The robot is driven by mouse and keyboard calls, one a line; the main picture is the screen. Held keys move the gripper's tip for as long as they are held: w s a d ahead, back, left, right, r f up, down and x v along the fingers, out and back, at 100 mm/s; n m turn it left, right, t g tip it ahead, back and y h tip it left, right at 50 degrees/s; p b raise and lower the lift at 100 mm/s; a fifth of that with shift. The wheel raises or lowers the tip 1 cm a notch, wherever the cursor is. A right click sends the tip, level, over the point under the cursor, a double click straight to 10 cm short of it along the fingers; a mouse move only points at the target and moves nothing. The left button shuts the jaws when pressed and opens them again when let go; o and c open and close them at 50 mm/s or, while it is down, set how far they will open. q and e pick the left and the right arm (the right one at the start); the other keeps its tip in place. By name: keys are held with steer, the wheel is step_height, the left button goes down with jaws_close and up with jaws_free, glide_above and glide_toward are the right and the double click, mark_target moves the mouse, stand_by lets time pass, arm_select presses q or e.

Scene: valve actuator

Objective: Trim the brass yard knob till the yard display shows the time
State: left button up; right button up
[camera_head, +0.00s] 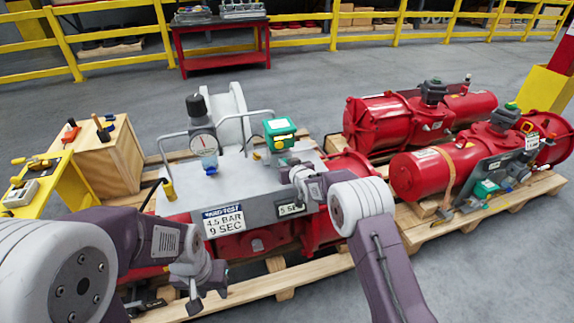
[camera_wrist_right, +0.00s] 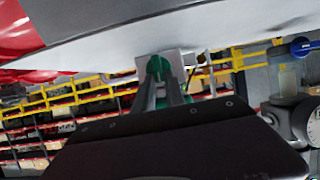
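The yard test sign (camera_head: 223,220) reads 4.5 BAR 9 SEC on the front of the grey bench panel. The yard display (camera_head: 291,208) right of it reads about 5 SEC; my right gripper partly covers its surroundings. My right gripper (camera_head: 305,184) is at the panel's right end, just above the display. In the right wrist view its narrow fingers (camera_wrist_right: 166,88) meet a small grey plate with a green part (camera_wrist_right: 158,67); their gap is unclear. I cannot clearly pick out the brass knob. My left gripper (camera_head: 197,298) hangs low in front of the panel, apart from the sign; its opening is unclear.
A pressure gauge (camera_head: 203,142) under a black knob and a green box (camera_head: 279,133) stand on the bench. Red actuators (camera_head: 425,175) lie on pallets at the right. A wooden crate (camera_head: 105,160) and a yellow stand (camera_head: 55,185) are at the left.

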jaws_close()
steer(key=shift+d+r+p, duration=0.1)
steer(key=shift+r+p, duration=0.05)
steer(key=shift+p, duration=0.3)
steer(key=m+p, duration=0.1)
steer(key=p, duration=0.1)
steer(key=m+y+p, duration=0.1)
steer(key=p, duration=0.2)
steer(key=shift+w+d+m+y, duration=0.15)
steer(key=shift+d+m+y, duration=0.15)
steer(key=shift+d, duration=0.05)
steer(key=shift+d+m+y+p, duration=0.15)
steer(key=shift+m+y+p, duration=0.25)
steer(key=shift+p, duration=0.1)
steer(key=shift+w+d+f+m+y+p, duration=0.1)
steer(key=shift+f+m+y+p, duration=0.3)
steer(key=shift+m, duration=0.3)
steer(key=shift+g, duration=0.3)
steer(key=o, duration=0.6)
jaws_free()
